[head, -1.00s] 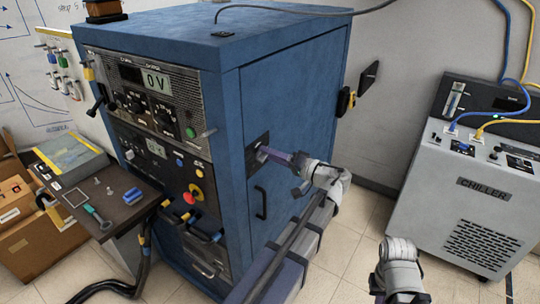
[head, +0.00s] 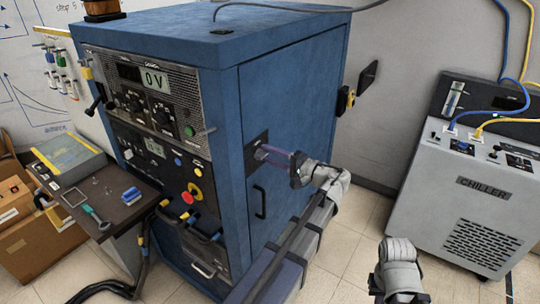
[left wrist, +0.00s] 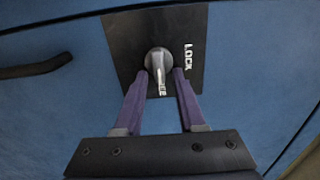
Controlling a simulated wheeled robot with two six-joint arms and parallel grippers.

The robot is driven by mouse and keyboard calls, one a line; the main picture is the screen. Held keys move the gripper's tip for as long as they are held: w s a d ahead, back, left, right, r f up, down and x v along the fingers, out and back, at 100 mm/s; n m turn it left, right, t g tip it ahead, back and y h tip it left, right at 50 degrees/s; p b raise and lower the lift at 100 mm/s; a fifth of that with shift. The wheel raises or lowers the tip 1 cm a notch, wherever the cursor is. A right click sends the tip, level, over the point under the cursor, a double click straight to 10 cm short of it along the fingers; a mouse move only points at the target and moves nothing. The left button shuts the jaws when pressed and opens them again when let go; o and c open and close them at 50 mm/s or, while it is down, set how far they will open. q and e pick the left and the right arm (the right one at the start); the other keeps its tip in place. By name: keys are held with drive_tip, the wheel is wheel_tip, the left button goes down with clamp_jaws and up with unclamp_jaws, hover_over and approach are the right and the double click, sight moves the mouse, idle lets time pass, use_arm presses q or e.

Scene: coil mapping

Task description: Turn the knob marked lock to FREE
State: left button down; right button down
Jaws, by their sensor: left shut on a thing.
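The grey knob (left wrist: 158,60) sits on a black plate (left wrist: 125,40) on the blue cabinet's side. The plate shows in the head view (head: 251,157). In the left wrist view the word LOCK is right of the knob; a second word, partly hidden with "EE" legible, is just below it. The knob's narrow handle points down in the picture, toward that second word. My left gripper (head: 265,153) reaches the plate. In the left wrist view its two purple fingers (left wrist: 162,74) are on both sides of the knob's handle, shut on it. My right gripper's fingers do not show.
The blue cabinet (head: 290,100) carries a door handle (head: 260,202) below the plate. A grey chiller (head: 470,215) stands to the right, with open floor between. A small side table (head: 125,205) with tools is at the left. Part of my right arm shows at bottom right.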

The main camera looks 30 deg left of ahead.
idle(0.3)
use_arm(q)
drive_tip(key=c, duration=0.9)
unclamp_jaws()
drive_tip(key=shift+o, duration=0.2)
drive_tip(key=d, duration=0.7)
drive_tip(key=shift+s+d, duration=0.35)
drive_tip(key=shift+d, duration=0.05)
drive_tip(key=s+d+f+m+h, duration=0.1)
drive_tip(key=s+d+f+h, duration=0.35)
drive_tip(key=f, duration=0.35)
drive_tip(key=s+d+f+m+h, duration=0.1)
drive_tip(key=s+d+f+h, duration=0.35)
drive_tip(key=f, duration=0.35)
drive_tip(key=s+d+f+g+h, duration=0.1)
drive_tip(key=s+d+f+h, duration=0.2)
drive_tip(key=d, duration=0.3)
drive_tip(key=s+d+f+h, duration=0.3)
drive_tip(key=s+d+h, duration=0.1)
drive_tip(key=d, duration=0.3)
drive_tip(key=shift+s+d+m+g+h, duration=0.25)
drive_tip(key=shift+s+m+g+h, duration=0.15)
drive_tip(key=shift+s, duration=0.25)
